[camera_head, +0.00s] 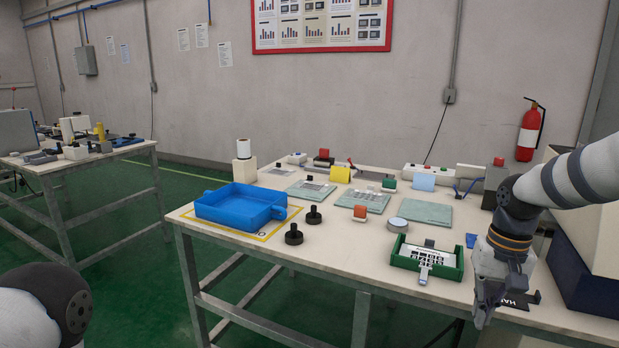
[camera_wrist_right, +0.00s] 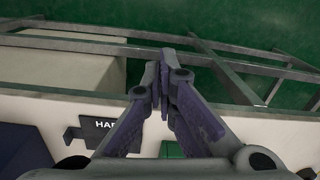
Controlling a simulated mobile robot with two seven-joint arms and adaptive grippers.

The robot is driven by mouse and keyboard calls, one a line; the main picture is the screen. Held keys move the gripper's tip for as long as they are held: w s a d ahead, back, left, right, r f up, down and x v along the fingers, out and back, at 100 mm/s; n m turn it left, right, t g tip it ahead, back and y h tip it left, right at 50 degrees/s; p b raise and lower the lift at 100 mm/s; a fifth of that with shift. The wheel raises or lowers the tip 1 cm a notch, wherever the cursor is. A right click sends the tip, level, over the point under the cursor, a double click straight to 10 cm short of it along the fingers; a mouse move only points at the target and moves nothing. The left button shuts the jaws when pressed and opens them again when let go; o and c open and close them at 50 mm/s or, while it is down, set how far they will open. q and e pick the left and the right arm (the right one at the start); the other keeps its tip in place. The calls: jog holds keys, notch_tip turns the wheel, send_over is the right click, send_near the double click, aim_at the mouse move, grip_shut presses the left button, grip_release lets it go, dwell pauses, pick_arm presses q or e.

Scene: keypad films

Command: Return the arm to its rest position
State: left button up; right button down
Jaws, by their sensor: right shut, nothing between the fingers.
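My right gripper (camera_head: 484,318) hangs at the front edge of the table (camera_head: 330,238), at its right end, pointing down. In the right wrist view its two fingers (camera_wrist_right: 163,92) meet, with nothing between them. My right arm comes in from the right edge of the head view. At the lower left of the head view a dark joint of my left arm shows, but the left gripper is out of view.
A green tray (camera_head: 457,270) with a keypad piece stands left of my right gripper. A black plate (camera_wrist_right: 100,125) with lettering lies close by it. A blue bin (camera_head: 225,209), several mats and dark knobs (camera_head: 293,235) stand further left. A large box (camera_head: 590,262) stands at right.

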jog(key=s+a+f+n, duration=0.1)
jog(key=s+a+f, duration=0.15)
jog(key=f, duration=0.35)
jog(key=s+a+f, duration=0.2)
jog(key=a+f, duration=0.1)
jog(key=f, duration=0.4)
jog(key=s+a+f+n+g+y, duration=0.1)
jog(key=s+a+f, duration=0.4)
jog(key=s+f, duration=0.45)
jog(key=s+n+h, duration=0.1)
jog(key=s, duration=2.2)
jog(key=shift+d+f+n+g, duration=0.2)
jog(key=shift+n+g, duration=0.2)
